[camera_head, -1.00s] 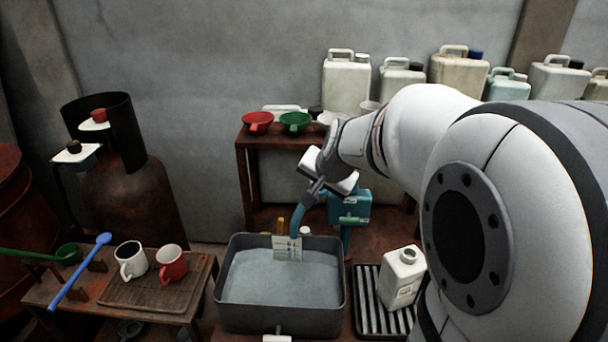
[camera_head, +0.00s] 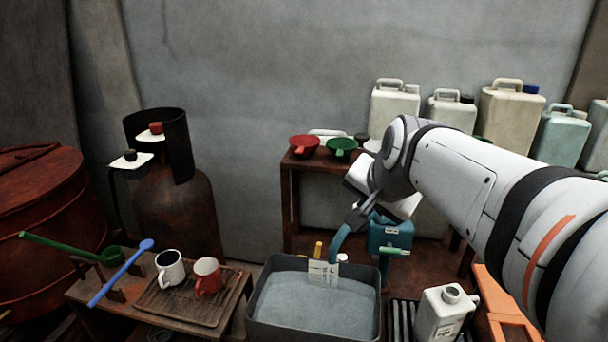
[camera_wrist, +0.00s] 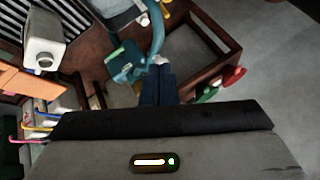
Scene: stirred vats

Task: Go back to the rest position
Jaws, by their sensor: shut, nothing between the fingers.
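My gripper (camera_head: 355,215) is shut and empty. My arm comes in from the right side of the head view. The vat holds a grey, flat-surfaced content, and a white marked tag (camera_head: 323,274) hangs at its far edge.
At left are two mugs on a wooden tray (camera_head: 228,305), two ladles and a rusty cylinder (camera_head: 190,215). A shelf (camera_head: 290,205) with funnels and several canisters stand behind.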

